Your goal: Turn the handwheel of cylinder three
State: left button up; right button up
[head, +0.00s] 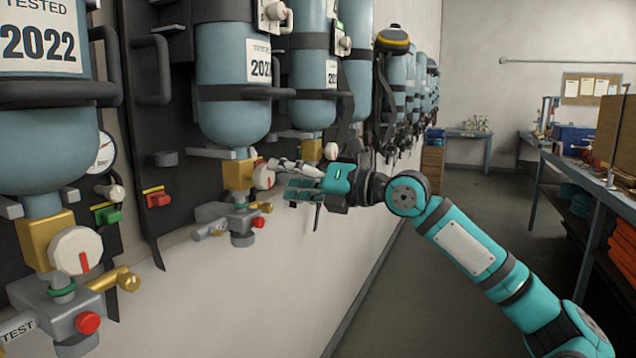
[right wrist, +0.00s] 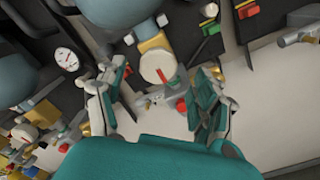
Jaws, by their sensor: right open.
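Several blue cylinders hang valve-down in a row on the left wall; no number marks cylinder three. The white handwheel with a red stripe (head: 263,178) sits on the brass valve (head: 238,176) of the second visible cylinder (head: 233,100). My right gripper (head: 281,179) is open just right of this handwheel, fingers pointing at it. In the right wrist view, a white handwheel (right wrist: 157,67) shows between and beyond the spread fingers (right wrist: 160,84); contact cannot be told. The nearest cylinder has a larger-looking handwheel (head: 76,250). Another handwheel (head: 331,151) is behind the gripper. My left gripper is not in view.
Red knobs (head: 88,323), brass fittings and a gauge (head: 105,152) stick out around the valves. Black hoses and brackets line the wall. A workbench (head: 590,180) with boxes stands on the right. The floor aisle (head: 480,220) between is clear.

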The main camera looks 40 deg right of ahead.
jog(key=v, duration=0.6)
jog(key=shift+s, duration=0.1)
dwell(0.6)
